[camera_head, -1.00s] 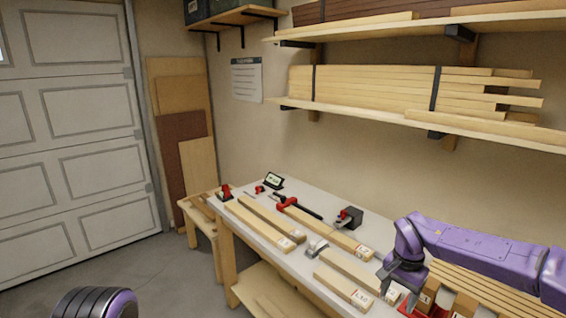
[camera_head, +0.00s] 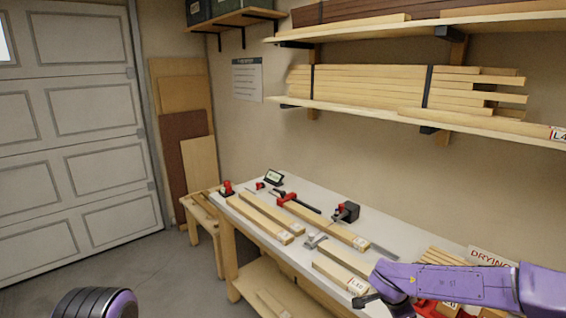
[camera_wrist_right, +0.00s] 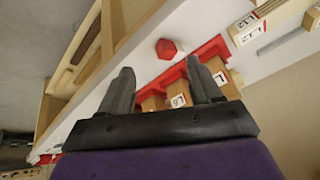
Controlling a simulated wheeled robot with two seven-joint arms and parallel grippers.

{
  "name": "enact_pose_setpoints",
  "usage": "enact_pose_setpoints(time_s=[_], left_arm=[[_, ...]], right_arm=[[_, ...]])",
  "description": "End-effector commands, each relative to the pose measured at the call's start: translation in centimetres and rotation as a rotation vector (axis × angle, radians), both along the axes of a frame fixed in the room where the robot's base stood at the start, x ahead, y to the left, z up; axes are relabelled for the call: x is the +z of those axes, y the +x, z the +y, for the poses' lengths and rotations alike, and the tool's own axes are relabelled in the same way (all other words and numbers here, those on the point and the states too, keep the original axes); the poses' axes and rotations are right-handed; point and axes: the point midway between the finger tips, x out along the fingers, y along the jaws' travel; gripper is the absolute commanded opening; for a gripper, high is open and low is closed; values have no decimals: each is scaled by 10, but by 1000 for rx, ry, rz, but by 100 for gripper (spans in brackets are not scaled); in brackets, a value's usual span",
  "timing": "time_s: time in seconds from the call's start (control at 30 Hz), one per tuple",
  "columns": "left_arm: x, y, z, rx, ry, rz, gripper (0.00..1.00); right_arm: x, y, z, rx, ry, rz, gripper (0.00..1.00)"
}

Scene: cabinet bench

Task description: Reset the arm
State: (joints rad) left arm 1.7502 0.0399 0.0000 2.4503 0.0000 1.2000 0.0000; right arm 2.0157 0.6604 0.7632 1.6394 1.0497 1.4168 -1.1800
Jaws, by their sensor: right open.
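My right arm comes in from the right in the head view, over the near right end of the bench (camera_head: 318,199). Its dark gripper (camera_head: 368,299) is low, beside the end of a board labelled L10 (camera_head: 338,276). In the right wrist view the gripper (camera_wrist_right: 163,84) has its two grey fingers spread apart with nothing between them. Beyond the fingers are a red holder (camera_wrist_right: 213,50) with labelled wooden blocks (camera_wrist_right: 180,97) and a red hexagonal piece (camera_wrist_right: 167,48). My left gripper is outside the views.
Several boards (camera_head: 262,217), a red clamp (camera_head: 288,199) and a black-and-red tool (camera_head: 345,212) lie on the bench. A "DRYING" sign (camera_head: 492,257) stands behind my right arm. Loaded wall shelves (camera_head: 400,111) hang above. Floor space is clear left of the bench.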

Motion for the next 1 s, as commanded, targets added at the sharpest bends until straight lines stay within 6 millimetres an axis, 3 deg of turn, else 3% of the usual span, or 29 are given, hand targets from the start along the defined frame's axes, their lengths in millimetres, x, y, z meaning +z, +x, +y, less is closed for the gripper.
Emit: enact_pose_setpoints(time_s=[0.03, 0.2, 0.37, 0.5, 0.6, 0.7, 0.8, 1.0], left_arm=[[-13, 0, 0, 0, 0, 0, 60], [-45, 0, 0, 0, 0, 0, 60], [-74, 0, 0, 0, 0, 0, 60], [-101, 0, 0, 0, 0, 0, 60], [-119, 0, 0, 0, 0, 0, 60], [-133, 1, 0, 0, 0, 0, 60], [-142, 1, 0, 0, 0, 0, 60], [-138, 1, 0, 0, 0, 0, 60]], right_arm=[[-37, -15, 7, 15, -60, -35, 64], [-147, -84, 32, 161, -150, -174, 64], [-229, -174, 44, 360, -102, -149, 64], [-281, -264, 37, 547, -56, -16, 64], [-303, -318, 22, 684, -63, 108, 64], [-317, -349, 3, 751, -97, 199, 64], [-328, -357, -3, 779, -116, 229, 64], [-325, -358, -2, 777, -114, 231, 64]])
